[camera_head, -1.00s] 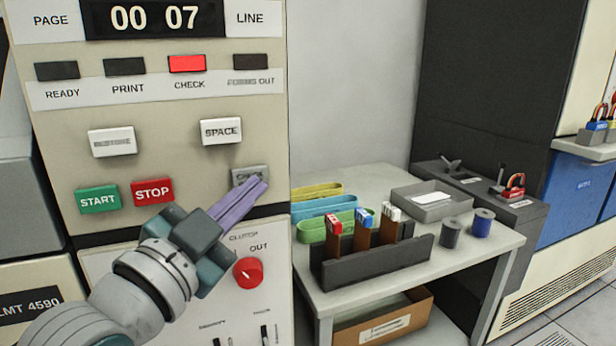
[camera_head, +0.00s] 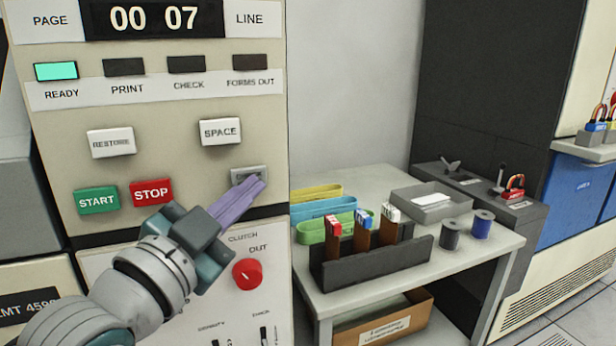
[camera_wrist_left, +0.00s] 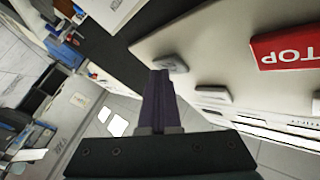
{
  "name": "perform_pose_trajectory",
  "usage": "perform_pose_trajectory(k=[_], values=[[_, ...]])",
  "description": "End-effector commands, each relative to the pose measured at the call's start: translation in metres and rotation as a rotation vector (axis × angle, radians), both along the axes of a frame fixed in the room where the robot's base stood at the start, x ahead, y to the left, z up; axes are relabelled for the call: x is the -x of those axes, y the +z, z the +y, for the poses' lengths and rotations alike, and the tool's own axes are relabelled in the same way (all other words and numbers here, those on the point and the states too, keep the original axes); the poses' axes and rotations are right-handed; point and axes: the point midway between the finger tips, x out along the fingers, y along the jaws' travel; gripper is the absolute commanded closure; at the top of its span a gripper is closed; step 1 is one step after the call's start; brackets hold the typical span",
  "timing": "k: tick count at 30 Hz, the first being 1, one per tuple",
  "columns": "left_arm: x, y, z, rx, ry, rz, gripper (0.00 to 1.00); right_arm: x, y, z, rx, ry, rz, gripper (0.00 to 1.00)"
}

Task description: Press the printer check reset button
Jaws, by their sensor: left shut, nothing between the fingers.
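The grey check reset button (camera_head: 250,173) is at the lower right of the beige printer panel (camera_head: 190,240). My left gripper (camera_head: 256,184) is shut and empty, with its purple fingertips over the button's lower part. They hide part of its face, and I cannot tell whether they touch it. In the left wrist view, the shut fingers (camera_wrist_left: 158,85) point at the button (camera_wrist_left: 176,66). The READY lamp (camera_head: 56,71) is lit green-cyan. The CHECK lamp (camera_head: 187,64) is dark. My right gripper is not in view.
The SPACE button (camera_head: 220,131), RESTORE button (camera_head: 111,142), START button (camera_head: 97,199) and STOP button (camera_head: 151,191) are nearby on the panel. A red knob (camera_head: 248,272) is below. A table (camera_head: 440,270) with a card rack (camera_head: 370,262) stands to the right.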

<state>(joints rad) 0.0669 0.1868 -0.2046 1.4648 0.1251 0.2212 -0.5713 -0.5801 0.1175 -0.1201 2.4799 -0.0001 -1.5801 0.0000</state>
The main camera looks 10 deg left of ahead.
Motion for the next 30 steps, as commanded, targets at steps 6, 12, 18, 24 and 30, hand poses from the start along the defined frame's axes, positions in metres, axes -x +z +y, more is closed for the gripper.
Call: perform_pose_trajectory(k=[6, 12, 18, 24, 30], values=[[0.009, 0.002, -0.006, 0.002, 0.000, 0.001, 1.00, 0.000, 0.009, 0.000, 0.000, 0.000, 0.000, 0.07], [0.013, 0.000, -0.008, 0.000, 0.001, 0.001, 1.00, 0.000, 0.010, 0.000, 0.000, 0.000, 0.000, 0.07], [0.013, 0.000, -0.008, 0.000, 0.000, 0.000, 1.00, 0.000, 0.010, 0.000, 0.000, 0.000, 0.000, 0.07], [0.025, 0.002, -0.017, 0.003, 0.000, 0.003, 1.00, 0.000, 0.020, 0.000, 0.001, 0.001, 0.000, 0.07], [0.042, 0.002, -0.028, 0.003, 0.000, 0.003, 1.00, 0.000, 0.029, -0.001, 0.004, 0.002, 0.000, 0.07]])
